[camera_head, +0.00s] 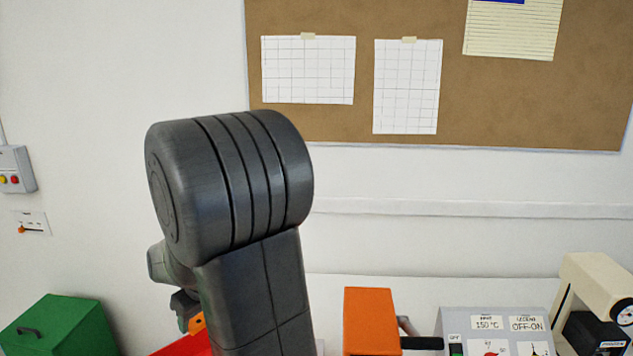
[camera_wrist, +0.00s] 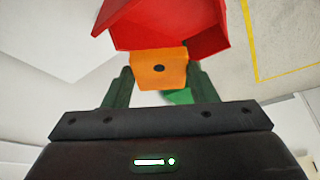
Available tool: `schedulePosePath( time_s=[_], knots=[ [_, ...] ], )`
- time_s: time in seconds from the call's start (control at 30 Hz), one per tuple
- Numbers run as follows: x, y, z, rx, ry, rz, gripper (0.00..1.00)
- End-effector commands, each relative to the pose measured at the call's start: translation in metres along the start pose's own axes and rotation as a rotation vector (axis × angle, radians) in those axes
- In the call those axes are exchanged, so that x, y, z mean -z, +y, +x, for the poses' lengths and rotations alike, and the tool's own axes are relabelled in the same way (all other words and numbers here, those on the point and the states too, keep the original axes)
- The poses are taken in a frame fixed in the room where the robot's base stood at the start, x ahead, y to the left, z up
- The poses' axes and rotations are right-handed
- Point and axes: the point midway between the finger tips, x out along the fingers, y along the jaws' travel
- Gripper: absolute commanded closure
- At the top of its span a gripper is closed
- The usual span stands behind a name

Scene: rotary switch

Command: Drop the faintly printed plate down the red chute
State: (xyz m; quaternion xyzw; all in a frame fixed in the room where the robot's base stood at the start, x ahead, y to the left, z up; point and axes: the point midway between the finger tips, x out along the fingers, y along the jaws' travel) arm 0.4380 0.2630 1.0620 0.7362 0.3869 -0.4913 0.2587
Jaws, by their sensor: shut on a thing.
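An orange plate-like piece (camera_wrist: 158,75) with one dark round spot sits between the two dark green fingers of my gripper (camera_wrist: 160,82) in the wrist view. My gripper is shut on it. No print shows on the side in view. A small bit of orange (camera_head: 197,323) also shows by my gripper (camera_head: 184,306) in the head view. The red chute (camera_wrist: 175,22) is just beyond the orange piece in the wrist view; I cannot tell whether they touch. In the head view only a red part (camera_head: 188,346) shows at the bottom, mostly hidden behind my arm.
A green lidded box (camera_head: 60,328) stands at lower left. An orange block (camera_head: 370,318), a labelled grey switch panel (camera_head: 495,325) and a beige device (camera_head: 598,285) stand at lower right. A corkboard (camera_head: 560,100) hangs on the wall behind. A yellow line (camera_wrist: 255,55) marks the surface at right.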

Motion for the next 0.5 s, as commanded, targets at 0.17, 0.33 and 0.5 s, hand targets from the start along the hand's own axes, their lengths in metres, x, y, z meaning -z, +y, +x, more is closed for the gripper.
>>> schedulePosePath(
  time_s=[0.17,0.33,0.5],
  knots=[
    [-0.0028,0.0001,0.0072,0.000,0.001,0.000,0.70],
    [-0.0025,0.0001,0.0064,0.000,0.001,0.000,0.70],
    [-0.0025,0.0001,0.0064,0.000,0.001,0.000,0.23]
  ],
)
